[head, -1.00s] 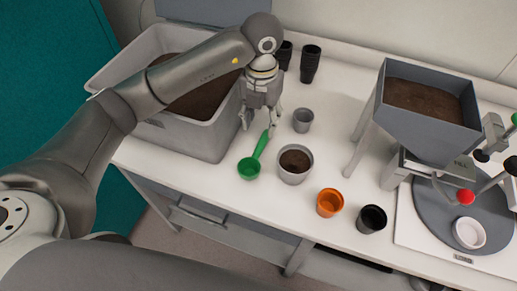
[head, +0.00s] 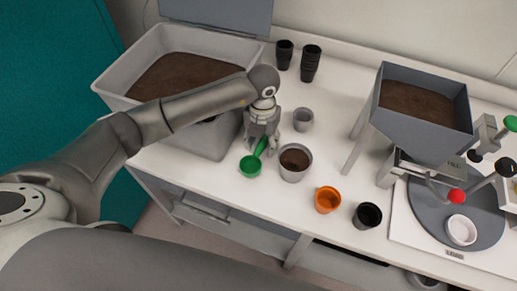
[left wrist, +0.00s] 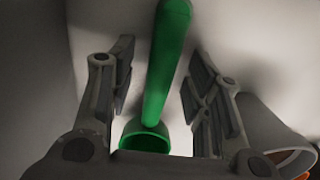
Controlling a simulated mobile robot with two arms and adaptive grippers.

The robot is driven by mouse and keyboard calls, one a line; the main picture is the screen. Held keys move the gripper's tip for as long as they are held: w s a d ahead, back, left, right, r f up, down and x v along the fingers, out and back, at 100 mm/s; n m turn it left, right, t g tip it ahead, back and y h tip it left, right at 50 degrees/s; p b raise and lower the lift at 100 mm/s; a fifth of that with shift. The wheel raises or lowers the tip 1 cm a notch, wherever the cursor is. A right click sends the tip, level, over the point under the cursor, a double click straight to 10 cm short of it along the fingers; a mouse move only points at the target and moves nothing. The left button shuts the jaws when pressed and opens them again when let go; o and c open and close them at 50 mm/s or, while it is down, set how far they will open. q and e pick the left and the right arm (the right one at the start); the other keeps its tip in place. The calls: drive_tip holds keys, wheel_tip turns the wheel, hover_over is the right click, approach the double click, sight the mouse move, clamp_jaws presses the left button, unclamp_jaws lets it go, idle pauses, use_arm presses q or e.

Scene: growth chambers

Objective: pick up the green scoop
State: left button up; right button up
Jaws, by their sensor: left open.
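The green scoop (head: 251,166) lies on the white bench between the soil bin and a grey pot of soil. Its bowl points toward the bench's front edge. My left gripper (head: 261,149) is low over the scoop's handle and hides part of it. In the left wrist view, the green scoop (left wrist: 166,75) runs between the two open fingers of my left gripper (left wrist: 163,90), with a gap on either side of the handle. The bowl is partly hidden at the bottom of that view. My right gripper is not in view.
The soil pot (head: 295,170) stands close to the right of the gripper. The soil bin (head: 207,142) is close on the left. A small grey pot (head: 303,119) is behind. Orange (head: 327,200) and black (head: 367,215) pots stand right, below the hopper (head: 420,123).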

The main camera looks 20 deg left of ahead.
sight(254, 155)
use_arm(q)
clamp_jaws()
drive_tip(key=shift+r, duration=0.15)
drive_tip(key=shift+r+b, duration=0.55)
drive_tip(key=shift+w+r+b, duration=0.1)
drive_tip(key=shift+r+b, duration=0.35)
drive_tip(key=shift+r, duration=0.25)
drive_tip(key=s+r, duration=0.1)
drive_tip(key=r, duration=0.1)
drive_tip(key=s+r+b, duration=0.1)
drive_tip(key=s+r, duration=0.3)
drive_tip(key=shift+s+a+r, duration=0.25)
drive_tip(key=s+r+b, duration=0.1)
drive_tip(key=s+r, duration=0.2)
drive_tip(key=s, duration=0.5)
drive_tip(key=shift+s+a+r+b, duration=0.3)
drive_tip(key=shift+s+a+r, duration=0.05)
drive_tip(key=shift+r, duration=0.05)
